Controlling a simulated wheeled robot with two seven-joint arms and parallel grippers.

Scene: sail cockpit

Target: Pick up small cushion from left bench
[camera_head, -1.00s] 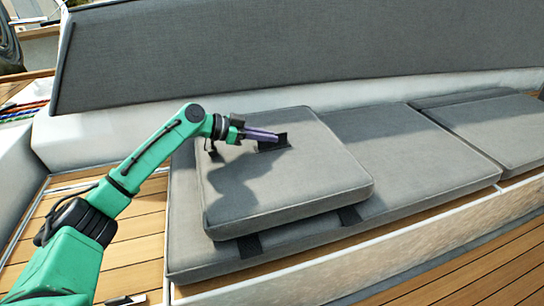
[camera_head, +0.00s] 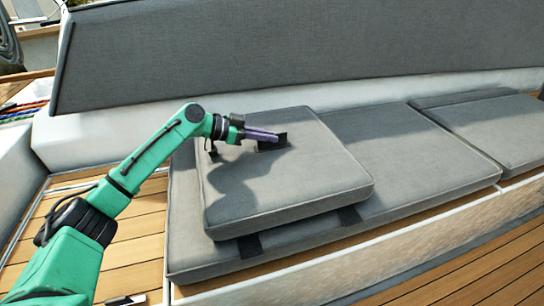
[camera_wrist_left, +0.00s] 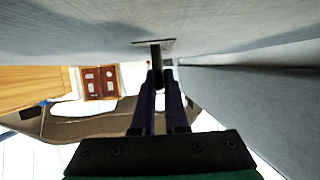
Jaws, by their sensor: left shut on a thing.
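The small grey cushion (camera_head: 285,185) lies flat on top of the long grey cushion of the bench (camera_head: 420,165). A black strap or tab (camera_head: 272,142) stands up from its top face. My left gripper (camera_head: 274,138) reaches in from the left over the cushion, with its purple fingers at the black tab. In the left wrist view the fingers (camera_wrist_left: 160,85) are closed together on the black tab (camera_wrist_left: 156,56), which joins the cushion's grey surface (camera_wrist_left: 90,35). My right gripper is not in view.
A tall grey backrest (camera_head: 300,50) rises behind the bench. Another grey cushion (camera_head: 490,125) lies farther right. Wooden slatted deck (camera_head: 135,235) shows at left and at lower right. Coloured ropes (camera_head: 22,110) lie at far left.

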